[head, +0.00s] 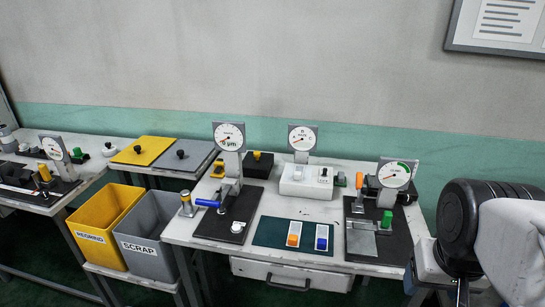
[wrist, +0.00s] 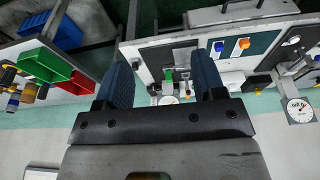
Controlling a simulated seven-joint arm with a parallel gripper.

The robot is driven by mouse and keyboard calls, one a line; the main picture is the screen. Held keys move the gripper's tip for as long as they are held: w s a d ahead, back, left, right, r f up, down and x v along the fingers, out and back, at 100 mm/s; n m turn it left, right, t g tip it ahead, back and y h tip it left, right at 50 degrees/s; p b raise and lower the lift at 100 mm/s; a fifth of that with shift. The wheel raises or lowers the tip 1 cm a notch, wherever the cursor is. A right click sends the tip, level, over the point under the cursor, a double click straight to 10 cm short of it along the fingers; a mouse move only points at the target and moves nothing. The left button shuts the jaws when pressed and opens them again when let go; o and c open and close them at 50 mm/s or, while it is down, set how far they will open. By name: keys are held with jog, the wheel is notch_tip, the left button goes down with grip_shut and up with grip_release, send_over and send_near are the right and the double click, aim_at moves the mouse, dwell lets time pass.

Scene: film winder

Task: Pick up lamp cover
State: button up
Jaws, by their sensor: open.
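No part is clearly recognisable as the lamp cover. Small candidates are an orange cap (head: 293,240) and a blue cap (head: 321,244), each on a white plate on the dark green mat (head: 265,232). The blue cap (wrist: 218,46) and orange cap (wrist: 243,43) also show in the wrist view. My gripper (wrist: 163,72) is open and empty, with its two dark blue fingers wide apart. Between them, farther off, the right-hand station shows with its green block (wrist: 168,75). In the head view my arm is at the right edge, away from the caps.
Dial gauges stand on the bench (head: 278,210), including a left gauge (head: 229,136) and a right gauge (head: 394,174). A white box (head: 306,184) sits at the back. A yellow bin (head: 104,225) and a grey scrap bin (head: 150,240) stand left. The bench front has a drawer (head: 290,274).

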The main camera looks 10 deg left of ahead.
jog(key=w+a+r+m, duration=0.3)
jog(key=w+r, duration=0.1)
jog(key=w, duration=0.6)
jog(key=w+a+r+m, duration=0.2)
jog(key=w+a+r, duration=0.15)
jog(key=w, duration=0.75)
jog(key=m+g+y, duration=0.2)
jog(key=m, duration=1.3)
send_over(259, 152)
notch_tip(259, 152, down, 19)
jog(key=shift+f, duration=0.1)
